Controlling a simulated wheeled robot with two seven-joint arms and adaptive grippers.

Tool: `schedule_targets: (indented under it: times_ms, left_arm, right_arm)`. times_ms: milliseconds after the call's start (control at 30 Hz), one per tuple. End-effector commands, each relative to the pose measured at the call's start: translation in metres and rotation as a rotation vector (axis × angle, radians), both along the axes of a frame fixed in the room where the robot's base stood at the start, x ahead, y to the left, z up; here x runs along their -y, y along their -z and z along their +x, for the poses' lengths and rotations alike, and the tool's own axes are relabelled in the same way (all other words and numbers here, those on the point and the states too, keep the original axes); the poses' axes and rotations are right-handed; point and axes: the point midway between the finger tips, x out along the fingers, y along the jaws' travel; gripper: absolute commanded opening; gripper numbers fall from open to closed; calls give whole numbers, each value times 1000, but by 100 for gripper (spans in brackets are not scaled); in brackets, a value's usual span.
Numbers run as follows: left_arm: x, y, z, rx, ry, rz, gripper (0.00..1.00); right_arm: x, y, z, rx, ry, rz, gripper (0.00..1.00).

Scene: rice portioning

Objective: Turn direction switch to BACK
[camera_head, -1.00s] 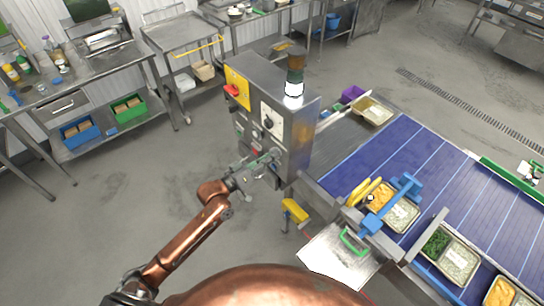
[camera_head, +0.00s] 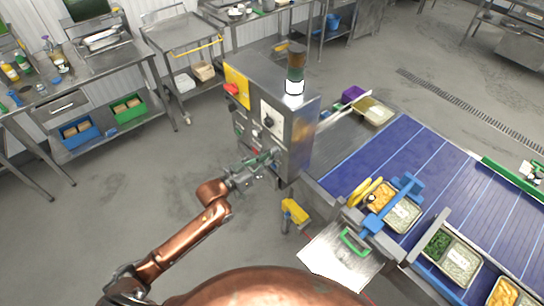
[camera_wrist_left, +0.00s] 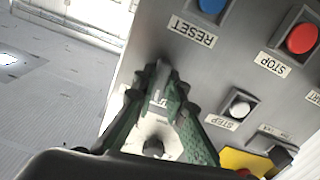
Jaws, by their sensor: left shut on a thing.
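The metal control cabinet (camera_head: 297,141) stands left of the conveyor. My left gripper (camera_head: 270,158) is at the lower part of its front face. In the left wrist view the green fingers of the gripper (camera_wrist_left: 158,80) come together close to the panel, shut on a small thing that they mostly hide. I take it for the direction switch, but its setting and any BACK label cannot be read. On the panel beside the fingers are a blue button (camera_wrist_left: 212,5) marked RESET, a red button (camera_wrist_left: 301,38) marked STOP and a white button (camera_wrist_left: 240,106) marked STEP. My right gripper is not in view.
A black knob (camera_head: 268,121) and a red switch (camera_head: 231,88) sit higher on the cabinet. A signal lamp (camera_head: 295,70) stands on top. The blue belt (camera_head: 385,155) with food trays lies to the right. A yellow part (camera_head: 295,211) sticks out below. Floor to the left is clear.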

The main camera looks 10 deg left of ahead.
Motion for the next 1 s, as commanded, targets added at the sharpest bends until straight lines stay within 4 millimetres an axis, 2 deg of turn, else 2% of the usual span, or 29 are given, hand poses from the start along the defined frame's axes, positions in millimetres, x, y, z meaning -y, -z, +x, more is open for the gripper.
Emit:
schedule_targets:
  times_ms: [100,333,567,833,1000]
  left_arm:
    - [1,0,0,56,1,69,0]
    - [0,0,0,64,1,81,0]
    - [1,1,0,222,2,283,0]
    - [1,0,0,244,1,312,0]
    - [1,1,0,377,2,481,0]
  right_arm:
    - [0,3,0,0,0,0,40]
    - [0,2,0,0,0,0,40]
    - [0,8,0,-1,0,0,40]
    - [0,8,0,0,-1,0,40]
    - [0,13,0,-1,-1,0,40]
